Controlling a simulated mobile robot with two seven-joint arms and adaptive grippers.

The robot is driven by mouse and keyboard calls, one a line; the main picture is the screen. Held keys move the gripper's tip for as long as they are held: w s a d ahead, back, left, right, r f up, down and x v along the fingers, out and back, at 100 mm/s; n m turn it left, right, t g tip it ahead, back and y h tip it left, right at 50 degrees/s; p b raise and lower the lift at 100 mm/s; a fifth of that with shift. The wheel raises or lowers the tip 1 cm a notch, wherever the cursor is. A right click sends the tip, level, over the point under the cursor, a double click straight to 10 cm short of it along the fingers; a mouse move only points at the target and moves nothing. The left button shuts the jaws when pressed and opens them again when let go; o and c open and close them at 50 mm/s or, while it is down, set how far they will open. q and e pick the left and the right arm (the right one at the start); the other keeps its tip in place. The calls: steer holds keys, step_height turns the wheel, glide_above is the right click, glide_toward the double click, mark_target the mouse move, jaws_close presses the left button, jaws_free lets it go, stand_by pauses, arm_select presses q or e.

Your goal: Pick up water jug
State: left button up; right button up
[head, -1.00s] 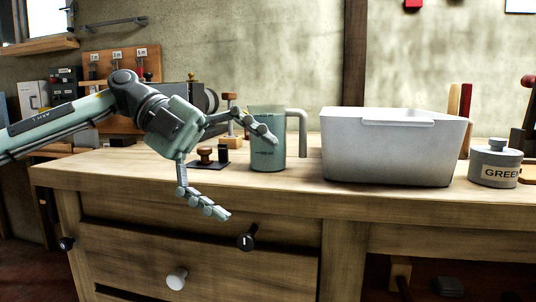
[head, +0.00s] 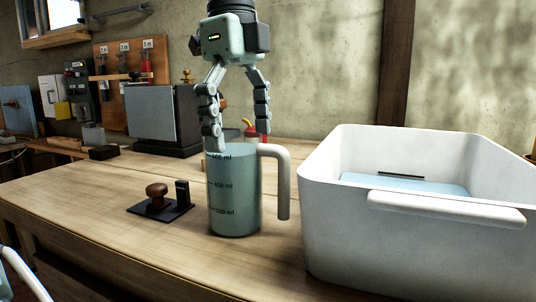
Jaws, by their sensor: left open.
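The water jug (head: 234,200) stands upright on the wooden workbench in the head view. It is a blue-green measuring jug with ml marks and a pale grey handle (head: 284,185) on its right side. My left gripper (head: 238,142) hangs above the jug, pointing down, with its two fingers spread apart over the rim. The left fingertip overlaps the near rim in the picture; I cannot tell whether it touches. The right fingertip is near the handle's top. The gripper holds nothing. My right gripper is not in view.
A large white tub (head: 400,245) with blue contents stands close to the right of the jug. A dark plate with a stamp (head: 157,196) lies to the left. A grey box (head: 160,115) stands behind. The bench (head: 110,240) is clear at front left.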

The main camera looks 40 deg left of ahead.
mark_target(236, 183)
arm_select(q)
steer(key=shift+s+a+f+n+y, duration=0.45)
steer(key=shift+s+a, duration=0.2)
steer(key=shift+a, duration=0.2)
steer(key=f, duration=0.4)
steer(key=d+f, duration=0.1)
steer(key=f, duration=0.2)
steer(key=shift+w, duration=0.3)
steer(key=shift+c, duration=0.5)
steer(key=c, duration=1.7)
steer(key=shift+r, duration=0.1)
